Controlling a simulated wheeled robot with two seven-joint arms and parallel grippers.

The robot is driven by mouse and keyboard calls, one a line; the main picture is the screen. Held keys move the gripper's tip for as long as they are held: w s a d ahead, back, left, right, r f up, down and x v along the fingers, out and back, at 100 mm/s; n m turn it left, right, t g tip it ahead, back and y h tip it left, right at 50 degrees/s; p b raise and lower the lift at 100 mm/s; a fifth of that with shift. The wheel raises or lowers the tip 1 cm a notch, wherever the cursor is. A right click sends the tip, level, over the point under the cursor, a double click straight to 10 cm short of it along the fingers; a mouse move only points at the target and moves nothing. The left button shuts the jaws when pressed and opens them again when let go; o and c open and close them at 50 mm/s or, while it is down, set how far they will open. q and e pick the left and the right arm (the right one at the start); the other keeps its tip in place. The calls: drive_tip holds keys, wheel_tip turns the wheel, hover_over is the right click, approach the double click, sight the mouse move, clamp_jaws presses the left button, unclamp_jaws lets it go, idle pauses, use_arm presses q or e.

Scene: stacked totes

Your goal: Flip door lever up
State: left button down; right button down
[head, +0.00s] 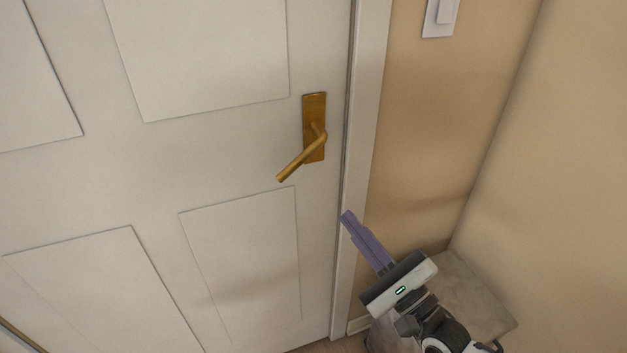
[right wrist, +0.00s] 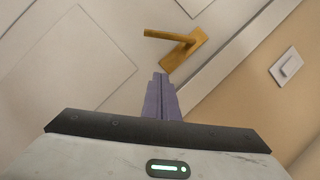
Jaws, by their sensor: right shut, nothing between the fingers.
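A brass door lever (head: 300,160) sits on a tall brass plate (head: 314,106) near the right edge of a white panelled door (head: 150,190). The lever slopes down to the left from its pivot. My right gripper (head: 347,215) is shut and empty, below and to the right of the lever, in front of the door frame. Its purple fingers are together and apart from the lever. In the right wrist view the lever (right wrist: 168,36) shows beyond the fingertips (right wrist: 160,76). My left gripper is not in view.
A white door frame (head: 366,120) runs beside the door. A light switch (head: 440,17) is on the beige wall to the right. A grey block-like object (head: 470,290) stands in the corner behind my right arm. The space before the lever is clear.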

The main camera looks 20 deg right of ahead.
use_arm(q)
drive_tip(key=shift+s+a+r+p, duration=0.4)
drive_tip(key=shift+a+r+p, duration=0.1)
drive_tip(key=shift+p, duration=0.75)
use_arm(e)
drive_tip(key=w+a+r, duration=0.5)
drive_tip(key=w+r, duration=0.1)
drive_tip(key=w, duration=0.2)
drive_tip(key=shift+w+a, duration=0.15)
drive_tip(key=shift+a, duration=0.05)
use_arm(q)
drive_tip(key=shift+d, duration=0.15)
use_arm(e)
drive_tip(key=shift+a+r+m, duration=0.1)
drive_tip(key=shift+a+m, duration=0.05)
drive_tip(key=shift+m, duration=0.15)
